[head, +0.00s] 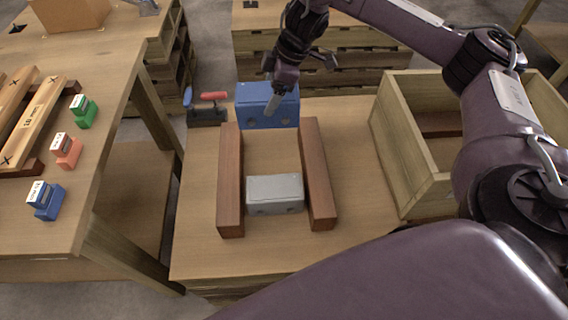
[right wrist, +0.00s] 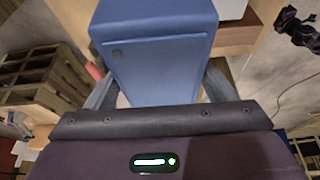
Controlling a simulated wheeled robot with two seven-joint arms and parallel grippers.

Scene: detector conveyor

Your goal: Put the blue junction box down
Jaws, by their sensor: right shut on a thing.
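The blue junction box (head: 254,109) is near the far ends of two brown wooden rails, at the back of the middle table. My right gripper (head: 274,101) comes down on it from above and is shut on it. In the right wrist view the blue box (right wrist: 155,72) fills the space between the fingers. I cannot tell whether its underside touches the table. A grey junction box (head: 275,194) lies between the left rail (head: 230,180) and the right rail (head: 318,175), nearer the front. My left gripper cannot be made out.
Toggle clamps with red and blue handles (head: 213,97) stand left of the blue box. An open wooden crate (head: 400,165) is at the right. The left table (head: 75,225) holds green, orange and blue labelled pieces. Bare tabletop lies between the right rail and crate.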

